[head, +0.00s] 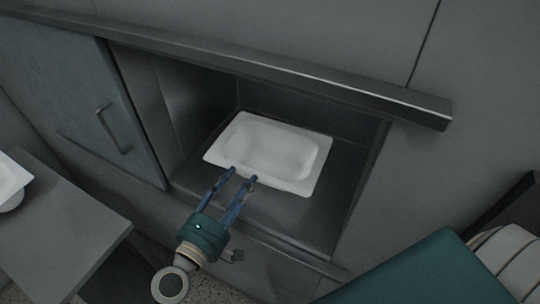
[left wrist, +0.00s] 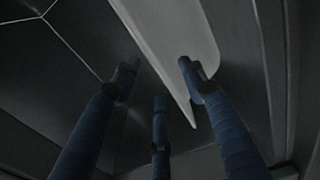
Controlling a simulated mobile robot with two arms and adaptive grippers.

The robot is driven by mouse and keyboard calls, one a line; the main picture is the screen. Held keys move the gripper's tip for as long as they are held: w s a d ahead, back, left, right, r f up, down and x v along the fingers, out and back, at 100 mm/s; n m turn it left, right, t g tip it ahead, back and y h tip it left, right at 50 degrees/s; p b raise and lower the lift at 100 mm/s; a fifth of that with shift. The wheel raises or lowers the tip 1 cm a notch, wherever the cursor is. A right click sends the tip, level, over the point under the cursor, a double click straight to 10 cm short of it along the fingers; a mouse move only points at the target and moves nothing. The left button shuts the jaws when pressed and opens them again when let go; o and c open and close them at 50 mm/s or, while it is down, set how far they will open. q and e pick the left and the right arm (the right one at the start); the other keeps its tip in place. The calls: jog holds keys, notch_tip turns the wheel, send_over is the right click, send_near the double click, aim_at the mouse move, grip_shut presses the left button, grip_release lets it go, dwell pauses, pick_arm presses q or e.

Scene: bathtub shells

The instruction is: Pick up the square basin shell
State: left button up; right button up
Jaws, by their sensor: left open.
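The square basin shell (head: 268,148) is white, with rounded corners and a shallow hollow. It lies on the dark floor of an open cabinet niche. My left gripper (head: 242,175) reaches in from the front, its blue fingers open and spread at the shell's near rim. In the left wrist view the shell's white edge (left wrist: 165,45) runs down between the open fingers of the left gripper (left wrist: 159,63). I cannot tell whether any finger touches it. My right gripper is not in view.
A long dark rail (head: 300,80) runs across above the niche. A teal sliding door (head: 90,110) with a handle stands at the niche's left. A grey counter (head: 60,225) at left carries another white basin (head: 10,180). Niche walls close in the shell's back and sides.

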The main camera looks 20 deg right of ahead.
aim_at(245, 174)
pick_arm(q)
jog(key=shift+x, duration=1.6)
jog(key=shift+s+a, duration=0.1)
grip_shut()
